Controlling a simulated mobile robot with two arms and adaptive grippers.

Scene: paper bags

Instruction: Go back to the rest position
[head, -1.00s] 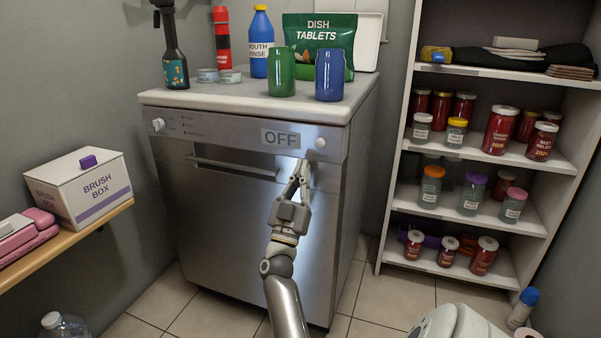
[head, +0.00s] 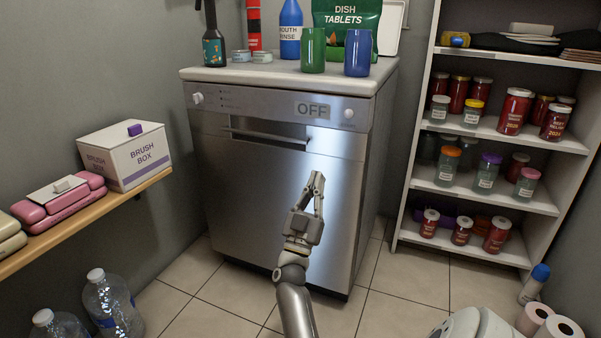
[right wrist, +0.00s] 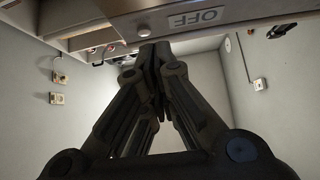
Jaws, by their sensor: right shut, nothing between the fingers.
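My right gripper (head: 316,184) is shut and empty in the head view. It is in front of the steel dishwasher door, below the OFF label (head: 313,110) and the round knob (head: 348,113), apart from both. In the right wrist view the fingers (right wrist: 155,55) meet at their tips, with the OFF label (right wrist: 196,18) above them. The dishwasher (head: 275,165) door is closed. My left gripper is not in view.
A shelf unit (head: 398,225) with several jars stands at the right. A wall shelf (head: 95,219) at the left holds a brush box (head: 125,155) and pink cases. Bottles (head: 110,305) and paper rolls (head: 558,331) are low at the front. Tiled floor is clear between.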

